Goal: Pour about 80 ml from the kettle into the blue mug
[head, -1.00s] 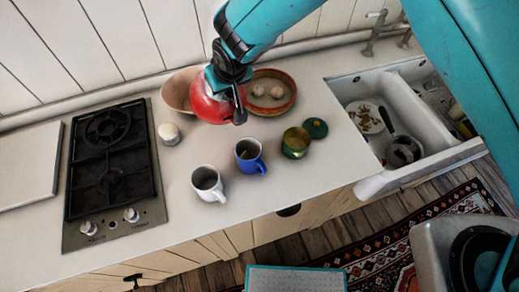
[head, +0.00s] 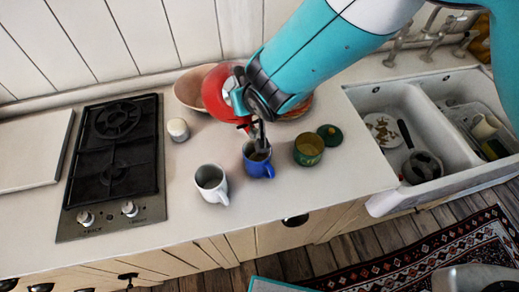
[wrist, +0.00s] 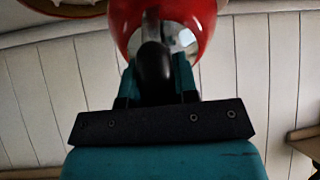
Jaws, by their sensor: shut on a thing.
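The red kettle (head: 214,97) is held up above the counter, behind and left of the blue mug (head: 258,168) in the head view, and looks tilted. My gripper (head: 258,135) is shut on its dark handle (wrist: 154,75); the kettle's red body (wrist: 204,18) fills the top of the wrist view.
A white mug (head: 210,182) stands left of the blue mug. A pinkish bowl (head: 188,88) is behind the kettle. A small white jar (head: 178,129) stands near the black hob (head: 113,150). The sink (head: 365,102) is right.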

